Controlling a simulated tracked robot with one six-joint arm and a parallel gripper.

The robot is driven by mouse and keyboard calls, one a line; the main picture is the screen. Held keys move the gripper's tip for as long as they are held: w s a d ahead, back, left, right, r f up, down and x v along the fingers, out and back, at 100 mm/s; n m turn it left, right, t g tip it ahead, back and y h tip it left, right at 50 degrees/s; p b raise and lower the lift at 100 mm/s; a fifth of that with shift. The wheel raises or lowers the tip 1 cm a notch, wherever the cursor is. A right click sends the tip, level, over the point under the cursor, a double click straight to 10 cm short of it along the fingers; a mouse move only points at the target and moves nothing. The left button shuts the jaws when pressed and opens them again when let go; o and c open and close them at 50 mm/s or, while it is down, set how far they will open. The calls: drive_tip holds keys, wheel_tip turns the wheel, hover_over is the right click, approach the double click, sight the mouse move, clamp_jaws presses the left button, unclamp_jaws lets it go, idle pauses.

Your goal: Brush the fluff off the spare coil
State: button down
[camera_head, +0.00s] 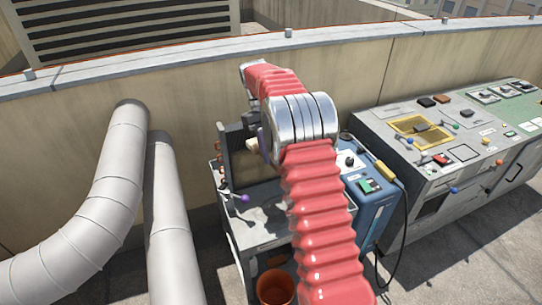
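The spare coil (245,172) appears to be the upright block with a dark top and copper-coloured bends on its left side. It stands on a grey bench (262,221), left of centre. My red-sleeved arm and its silver joint cover its right side. My gripper is hidden behind my arm, so I cannot see its fingers or whether it holds anything. A small pale piece shows beside the silver joint at the coil, too small to identify. I cannot make out any fluff or a brush.
A purple-knobbed lever (244,198) sticks up at the bench's left front. A blue unit (371,205) with a yellow-handled tool (384,171) and a control console (440,140) are right. Large pipes (107,205) fill the left.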

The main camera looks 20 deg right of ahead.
drive_tip(key=shift+r, duration=0.85)
drive_tip(key=shift+f, duration=2.25)
drive_tip(key=shift+w+r, duration=0.1)
drive_tip(key=shift+r, duration=2.15)
drive_tip(key=shift+f, duration=2.2)
drive_tip(key=shift+r, duration=0.1)
